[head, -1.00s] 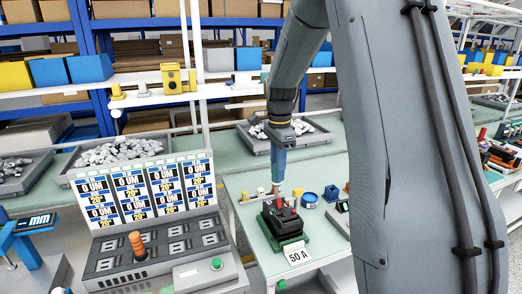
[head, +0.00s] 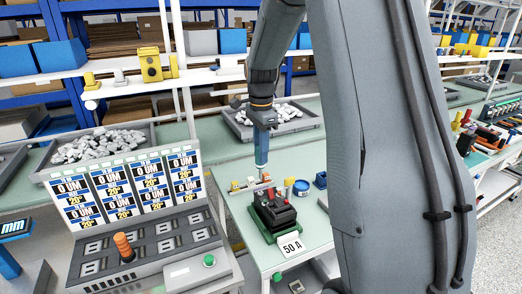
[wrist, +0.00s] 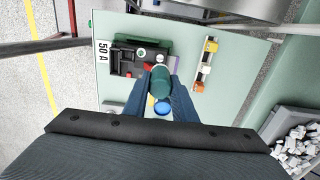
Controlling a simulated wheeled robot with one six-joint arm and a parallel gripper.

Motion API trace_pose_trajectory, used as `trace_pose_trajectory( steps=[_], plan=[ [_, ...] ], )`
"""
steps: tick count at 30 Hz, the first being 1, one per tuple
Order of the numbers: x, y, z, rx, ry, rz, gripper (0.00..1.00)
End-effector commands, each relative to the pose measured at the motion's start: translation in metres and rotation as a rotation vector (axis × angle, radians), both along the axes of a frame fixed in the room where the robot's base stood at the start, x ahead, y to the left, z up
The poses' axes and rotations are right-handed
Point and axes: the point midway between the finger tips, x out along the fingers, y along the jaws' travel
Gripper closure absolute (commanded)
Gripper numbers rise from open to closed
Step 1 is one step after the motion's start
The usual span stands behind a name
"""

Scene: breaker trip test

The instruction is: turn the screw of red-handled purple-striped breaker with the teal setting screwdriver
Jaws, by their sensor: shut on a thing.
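My gripper (wrist: 160,98) is shut on the teal screwdriver (wrist: 160,78), whose rounded teal handle sits between the blue fingers. In the head view my gripper (head: 262,158) points down just behind the dark breaker block. The block (head: 274,215) stands on a green base on the bench, with the 50 A label (head: 291,246) in front. Its red handle (head: 268,193) sticks up; a red part also shows beside the screwdriver in the wrist view (wrist: 148,68). A purple strip (wrist: 176,63) shows just right of the screwdriver. The screw and the tool's tip are hidden, so contact cannot be told.
A blue round container (head: 301,187) stands right of the block. A rail with small orange and white parts (wrist: 205,62) lies nearby. The test console (head: 150,240) with an orange knob and green button is at left. A tray of white parts (head: 270,120) is behind.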

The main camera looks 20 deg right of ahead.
Motion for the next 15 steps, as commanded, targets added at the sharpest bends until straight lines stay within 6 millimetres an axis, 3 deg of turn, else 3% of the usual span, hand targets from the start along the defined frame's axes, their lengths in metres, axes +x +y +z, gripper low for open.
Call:
trace_pose_trajectory(
  steps=[15],
  plan=[
    [0.000,0.000,-0.038,0.000,0.001,-0.001,0.98]
  ],
)
